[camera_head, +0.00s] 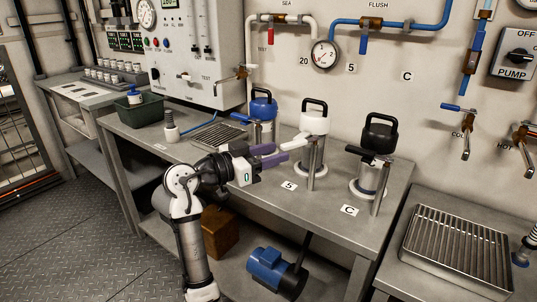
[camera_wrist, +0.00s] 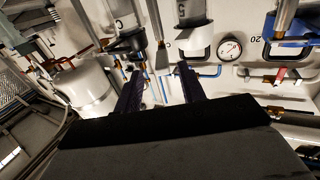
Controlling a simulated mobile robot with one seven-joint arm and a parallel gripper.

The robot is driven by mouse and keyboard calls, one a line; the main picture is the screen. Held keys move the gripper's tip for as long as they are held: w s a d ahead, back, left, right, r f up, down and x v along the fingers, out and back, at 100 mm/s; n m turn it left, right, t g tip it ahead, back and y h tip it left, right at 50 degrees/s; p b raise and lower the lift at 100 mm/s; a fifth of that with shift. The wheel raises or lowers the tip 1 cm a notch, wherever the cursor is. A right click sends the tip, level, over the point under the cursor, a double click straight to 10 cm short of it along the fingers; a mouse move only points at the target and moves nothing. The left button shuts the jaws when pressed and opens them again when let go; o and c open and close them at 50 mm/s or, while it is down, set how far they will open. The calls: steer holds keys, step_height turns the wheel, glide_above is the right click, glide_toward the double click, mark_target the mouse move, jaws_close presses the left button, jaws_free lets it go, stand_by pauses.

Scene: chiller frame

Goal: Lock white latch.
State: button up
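The white-topped canister (camera_head: 313,122) with a black handle stands upright on the steel bench, behind the "S" plate. The white latch (camera_head: 295,143) is a short lever projecting left from its upper part. My gripper (camera_head: 281,154) comes in from the left, its two purple fingers apart with nothing seen between them. The fingertips are just left of the canister, close to the latch; I cannot tell whether they touch it. The wrist view is upside down and shows the fingers (camera_wrist: 158,76) apart; I cannot make out the latch there.
A blue-topped canister (camera_head: 262,108) stands behind my gripper, and a black-topped canister (camera_head: 377,138) stands to the right. A pressure gauge (camera_head: 323,54) and pipes are on the wall behind. A drain grate (camera_head: 458,250) is at the right. The bench front near the plates is clear.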

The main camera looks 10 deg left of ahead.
steer(key=shift+c, duration=1.3)
steer(key=w+a+n+t+y, duration=0.1)
steer(key=a+r+n+t+y, duration=0.1)
steer(key=a+t+y, duration=0.1)
steer(key=w+a+r+n+t+y+p, duration=0.1)
steer(key=n+t+y, duration=0.1)
steer(key=shift+w+a, duration=0.25)
steer(key=shift+w, duration=0.05)
jaws_close()
steer(key=s+a+r+n+t+y+p, duration=0.15)
steer(key=s+a+r+n+y, duration=0.35)
steer(key=y, duration=0.6)
steer(key=s+a+r+n+t+y+p, duration=0.1)
steer(key=s+a+r+n+t+y, duration=0.3)
steer(key=a+y, duration=0.5)
steer(key=m+g+p, duration=0.7)
steer(key=m+p, duration=0.2)
steer(key=m, duration=0.4)
glide_toward(296, 147)
steer(key=p+x, duration=0.3)
steer(key=x, duration=0.3)
steer(key=shift+w+a, duration=0.2)
steer(key=shift+w, duration=0.15)
